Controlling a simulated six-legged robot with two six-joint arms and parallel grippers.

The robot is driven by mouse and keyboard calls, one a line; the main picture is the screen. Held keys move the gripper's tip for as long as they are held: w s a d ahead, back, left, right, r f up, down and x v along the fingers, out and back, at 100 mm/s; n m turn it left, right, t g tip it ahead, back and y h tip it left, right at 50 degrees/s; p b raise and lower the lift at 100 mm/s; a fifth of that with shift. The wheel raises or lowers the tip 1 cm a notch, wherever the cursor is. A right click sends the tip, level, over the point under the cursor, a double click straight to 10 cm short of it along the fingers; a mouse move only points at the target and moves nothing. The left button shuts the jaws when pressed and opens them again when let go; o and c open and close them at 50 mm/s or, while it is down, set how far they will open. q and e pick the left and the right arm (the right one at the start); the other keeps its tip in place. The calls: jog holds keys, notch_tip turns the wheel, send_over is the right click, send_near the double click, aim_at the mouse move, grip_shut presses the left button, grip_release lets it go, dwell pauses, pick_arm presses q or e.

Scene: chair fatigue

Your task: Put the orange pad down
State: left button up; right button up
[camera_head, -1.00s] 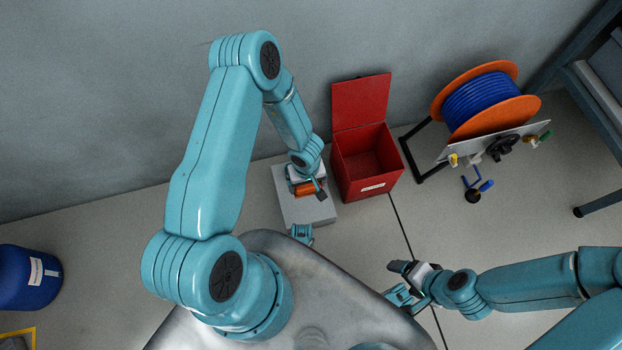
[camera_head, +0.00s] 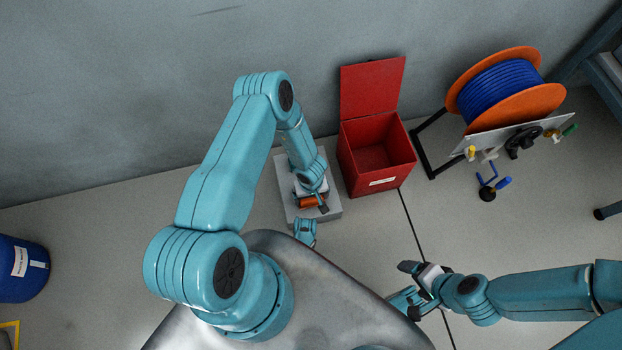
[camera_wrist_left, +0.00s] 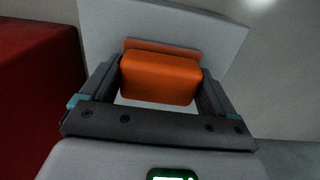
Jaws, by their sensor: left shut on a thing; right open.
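The orange pad (camera_head: 308,202) is between the fingers of my left gripper (camera_head: 312,207), over a pale grey block (camera_head: 287,183) on the floor. In the left wrist view the pad (camera_wrist_left: 160,78) sits between both dark fingers of my left gripper (camera_wrist_left: 160,90), with the pale block (camera_wrist_left: 225,38) behind it. I cannot tell whether the pad touches the block's top. My right gripper (camera_head: 413,285) is open and empty at the lower right, apart from the block.
An open red box (camera_head: 378,160) with its lid up stands just right of the block. A blue cable reel (camera_head: 508,90) on a frame is further right. A blue drum (camera_head: 20,270) stands at the left. A grey wall is behind.

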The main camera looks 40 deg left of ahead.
pick_arm(q)
jog(key=shift+f, duration=0.1)
jog(key=o, duration=0.8)
jog(key=shift+r, duration=0.45)
notch_tip(320, 180, up, 10)
jog(key=p, duration=0.5)
jog(key=s+d+r+m+h, duration=0.1)
jog(key=s+d+r+m, duration=0.1)
jog(key=s+d+r, duration=0.1)
jog(key=s+d+r+m+h, duration=0.1)
jog(key=s+d+r+m, duration=0.2)
jog(key=d+r, duration=0.1)
jog(key=s+d+r+m+h, duration=0.2)
jog(key=s+d+r, duration=0.1)
jog(key=r, duration=0.3)
jog(key=shift+s+d+m+t, duration=0.15)
jog(key=shift+d+m+t, duration=0.15)
jog(key=shift+d, duration=0.35)
